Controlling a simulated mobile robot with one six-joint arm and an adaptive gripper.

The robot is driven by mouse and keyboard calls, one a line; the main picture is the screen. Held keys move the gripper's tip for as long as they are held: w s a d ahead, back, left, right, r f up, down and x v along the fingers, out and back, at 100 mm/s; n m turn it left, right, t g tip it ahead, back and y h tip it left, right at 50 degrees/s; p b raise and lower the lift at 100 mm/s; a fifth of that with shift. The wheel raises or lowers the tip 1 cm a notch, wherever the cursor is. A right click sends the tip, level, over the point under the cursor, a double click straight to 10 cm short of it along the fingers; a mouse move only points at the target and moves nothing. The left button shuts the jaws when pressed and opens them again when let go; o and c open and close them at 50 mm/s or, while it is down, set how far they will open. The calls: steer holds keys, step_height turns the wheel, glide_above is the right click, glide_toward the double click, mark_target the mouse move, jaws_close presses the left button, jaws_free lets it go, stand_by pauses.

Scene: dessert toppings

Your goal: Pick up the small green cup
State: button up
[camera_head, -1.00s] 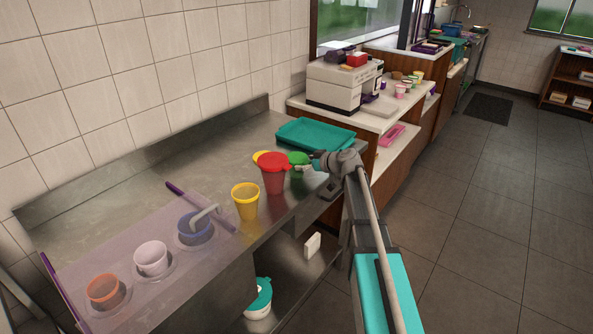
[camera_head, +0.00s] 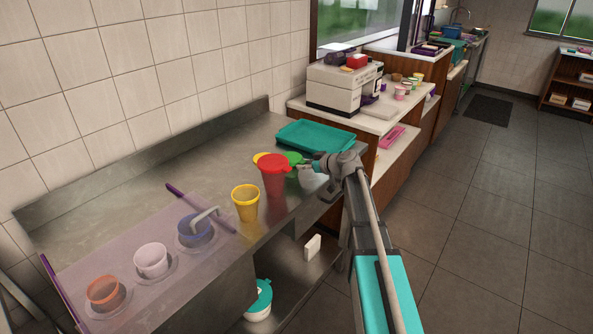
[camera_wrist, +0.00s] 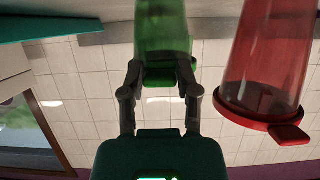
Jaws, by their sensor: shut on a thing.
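The small green cup (camera_head: 293,158) stands on the metal counter, just behind and right of the red cup (camera_head: 273,178), which partly hides it. In the wrist view, which looks upside down, the green cup (camera_wrist: 162,35) is between my two fingers, its rim toward my palm and its far end cut off at the frame edge. My gripper (camera_head: 308,166) is shut on it from the right; it also shows in the wrist view (camera_wrist: 161,72). I cannot tell whether the cup is clear of the counter.
The red cup (camera_wrist: 268,60) is close beside my finger in the wrist view. A teal tray (camera_head: 316,138) lies behind the green cup. A yellow cup (camera_head: 246,202) stands nearer. A holder with several cups and a purple-edged panel (camera_head: 120,245) occupies the near left counter.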

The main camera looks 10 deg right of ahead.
steer(key=shift+r, duration=0.15)
step_height(320, 180, up, 10)
steer(key=p, duration=1)
steer(key=shift+s+f, duration=0.1)
steer(key=shift+f, duration=0.1)
stand_by(0.8)
